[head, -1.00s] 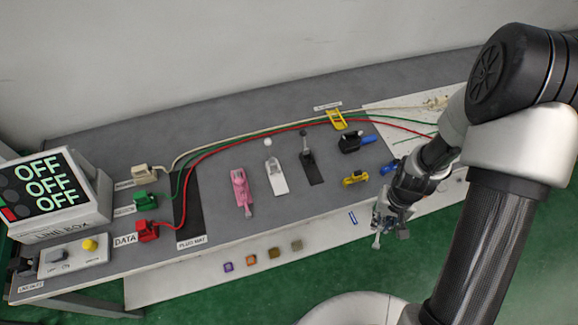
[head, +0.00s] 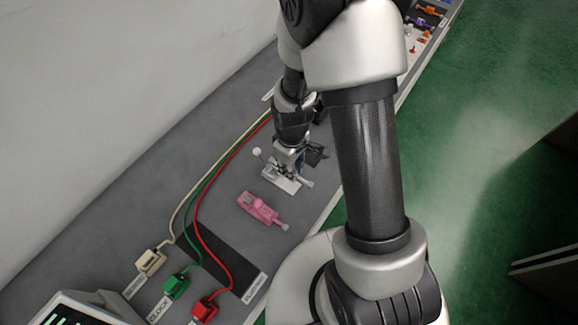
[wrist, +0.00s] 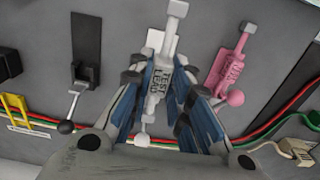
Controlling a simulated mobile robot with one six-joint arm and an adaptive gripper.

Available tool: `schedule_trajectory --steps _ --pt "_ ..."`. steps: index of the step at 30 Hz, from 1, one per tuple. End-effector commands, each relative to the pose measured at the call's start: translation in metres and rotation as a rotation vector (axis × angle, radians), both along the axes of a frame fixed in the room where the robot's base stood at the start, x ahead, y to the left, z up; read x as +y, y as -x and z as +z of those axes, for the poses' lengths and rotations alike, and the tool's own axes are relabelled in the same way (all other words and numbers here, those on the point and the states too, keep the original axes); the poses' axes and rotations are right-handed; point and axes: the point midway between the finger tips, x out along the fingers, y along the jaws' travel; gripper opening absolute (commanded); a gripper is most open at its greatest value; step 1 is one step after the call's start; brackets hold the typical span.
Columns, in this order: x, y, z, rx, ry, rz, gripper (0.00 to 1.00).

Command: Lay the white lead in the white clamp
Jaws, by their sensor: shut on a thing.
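My gripper (wrist: 158,92) is shut on the white lead (wrist: 174,36), a pale piece marked "TEST LEAD" with a square grey end. In the head view my gripper (head: 291,167) is over the white clamp (head: 270,172), at its near part. The clamp's pale plate (wrist: 153,40) shows behind the lead in the wrist view, and its white lever knob (wrist: 142,140) stands on the wall side, clear of the lead. The lead and fingers hide most of the clamp. I cannot tell whether the lead touches it.
A pink clamp (head: 259,208) with a pale-ended piece is close beside the white one. A black-plated clamp (wrist: 87,52) stands on the other side. Red, green and cream cables (head: 200,190) run along the bench's wall side.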

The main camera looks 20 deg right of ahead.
Motion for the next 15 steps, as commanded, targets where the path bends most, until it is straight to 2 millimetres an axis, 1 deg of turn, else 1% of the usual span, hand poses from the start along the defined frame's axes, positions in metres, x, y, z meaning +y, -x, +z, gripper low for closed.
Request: schedule_trajectory --steps 8,15 --pt "0.0 0.0 -0.002 0.001 -0.001 -0.003 0.0" --pt "0.0 0.0 -0.015 0.002 -0.001 -0.003 0.0"
